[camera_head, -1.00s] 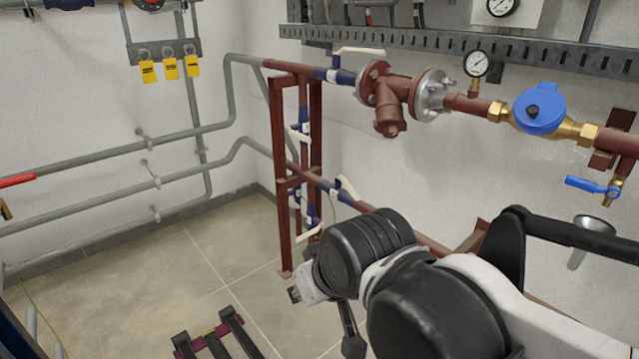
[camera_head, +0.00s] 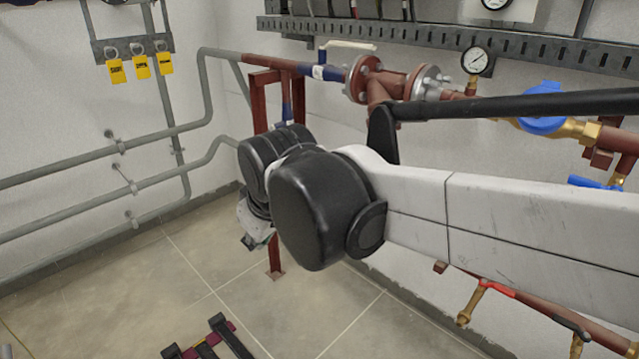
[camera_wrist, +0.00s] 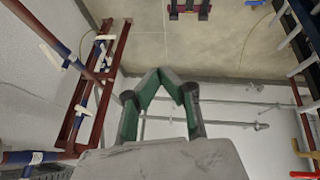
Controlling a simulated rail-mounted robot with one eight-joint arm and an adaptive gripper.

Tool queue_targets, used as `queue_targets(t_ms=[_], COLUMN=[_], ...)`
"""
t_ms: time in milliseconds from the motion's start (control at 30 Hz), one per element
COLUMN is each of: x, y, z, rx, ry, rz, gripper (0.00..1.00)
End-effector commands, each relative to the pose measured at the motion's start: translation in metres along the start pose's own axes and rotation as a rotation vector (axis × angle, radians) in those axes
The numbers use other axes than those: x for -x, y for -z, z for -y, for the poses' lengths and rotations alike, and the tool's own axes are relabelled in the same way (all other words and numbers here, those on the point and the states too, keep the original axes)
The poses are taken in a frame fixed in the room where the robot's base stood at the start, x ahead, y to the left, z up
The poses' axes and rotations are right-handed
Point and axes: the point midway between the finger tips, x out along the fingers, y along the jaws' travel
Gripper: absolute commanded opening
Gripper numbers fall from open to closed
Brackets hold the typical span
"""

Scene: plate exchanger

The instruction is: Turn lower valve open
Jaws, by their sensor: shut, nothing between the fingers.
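My gripper (camera_wrist: 160,75) is shut and empty in the wrist view, its green fingers meeting at the tips. In the head view my arm hides the fingers. Several blue valves with white handles show in the wrist view around the red stand: one valve handle (camera_wrist: 82,110) is on the stand, another (camera_wrist: 105,37) is at its top end, and a third (camera_wrist: 60,50) is on the pipe to the left. None touches the fingers. I cannot tell which is the lower valve. In the head view the upper valve's white handle (camera_head: 345,46) shows; the lower pipe's valve area is behind my arm.
The red stand (camera_head: 262,105) is partly behind my arm. A red-handled valve (camera_head: 470,302) shows below it. Grey pipes (camera_head: 110,148) run along the left wall. The floor (camera_head: 130,285) is mostly clear, with a dark and maroon object (camera_head: 205,345) at the front.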

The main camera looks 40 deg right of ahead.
Motion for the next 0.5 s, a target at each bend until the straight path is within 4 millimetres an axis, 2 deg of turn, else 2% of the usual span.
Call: queue_targets(t_ms=[33, 100, 267, 500], x=[0.002, 0.0, -0.008, -0.03], y=[0.014, 0.028, 0.06, 0.101], z=[-0.011, -0.024, -0.057, -0.108], rx=[0.029, 0.082, 0.2, 0.372], ry=[-0.009, -0.018, -0.035, -0.042], rz=[0.017, 0.047, 0.115, 0.223], gripper=[0.0, 0.0, 0.0, 0.0])
